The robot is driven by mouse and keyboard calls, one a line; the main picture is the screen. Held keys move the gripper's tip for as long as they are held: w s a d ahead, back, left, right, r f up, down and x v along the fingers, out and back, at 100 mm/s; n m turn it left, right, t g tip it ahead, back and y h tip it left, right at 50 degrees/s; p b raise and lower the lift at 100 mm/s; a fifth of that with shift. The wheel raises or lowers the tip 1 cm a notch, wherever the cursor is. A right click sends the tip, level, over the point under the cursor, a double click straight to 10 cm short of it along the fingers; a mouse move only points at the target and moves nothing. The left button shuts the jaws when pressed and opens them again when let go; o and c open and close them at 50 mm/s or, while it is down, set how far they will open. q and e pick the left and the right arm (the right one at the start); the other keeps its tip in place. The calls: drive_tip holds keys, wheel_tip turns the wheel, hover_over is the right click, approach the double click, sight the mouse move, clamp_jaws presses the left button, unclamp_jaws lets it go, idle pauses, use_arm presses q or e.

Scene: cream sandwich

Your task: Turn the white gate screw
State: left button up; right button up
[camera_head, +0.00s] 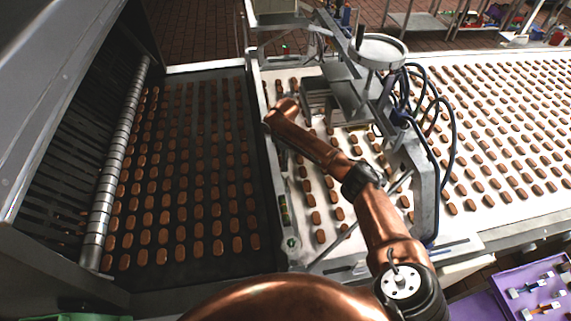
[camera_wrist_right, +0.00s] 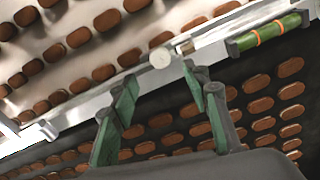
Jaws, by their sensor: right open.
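The white gate screw (camera_wrist_right: 162,57) shows in the right wrist view as a small pale round knob on the light rail beside the belts. My right gripper (camera_wrist_right: 160,76) is open, with its two green-padded fingers apart. The screw appears just beyond the fingertips, roughly between their lines, and nothing is held. In the head view my right arm reaches over the rail between the two belts. Its forearm and wrist hide the fingers and the screw there. My left gripper is not in view.
A green tube with orange bands (camera_wrist_right: 268,33) sits on the rail close to the screw. Brown biscuits cover the dark belt (camera_head: 262,262) and white belt (camera_head: 480,215). A metal machine with a round hopper (camera_head: 380,50) and hoses stands right of my wrist. A purple tray (camera_head: 487,306) is lower right.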

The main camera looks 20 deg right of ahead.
sight(285, 174)
drive_tip(key=n+b, duration=0.2)
drive_tip(key=n, duration=0.1)
drive_tip(key=n+b, duration=0.3)
drive_tip(key=w+n+b, duration=0.1)
drive_tip(key=n+b, duration=0.1)
drive_tip(key=n, duration=0.1)
drive_tip(key=shift+f+n, duration=0.2)
drive_tip(key=shift+n, duration=0.1)
drive_tip(key=n+b, duration=0.4)
drive_tip(key=n, duration=0.1)
drive_tip(key=n+b, duration=0.1)
drive_tip(key=n, duration=0.2)
drive_tip(key=shift+s+f+b, duration=0.1)
drive_tip(key=shift+s+b, duration=0.25)
drive_tip(key=shift+b, duration=0.05)
drive_tip(key=n, duration=0.1)
drive_tip(key=n+b, duration=0.1)
drive_tip(key=shift+s+n, duration=0.2)
drive_tip(key=shift+n, duration=0.1)
drive_tip(key=shift+f+p, duration=0.45)
drive_tip(key=shift+f, duration=3.3)
drive_tip(key=shift+c, duration=0.7)
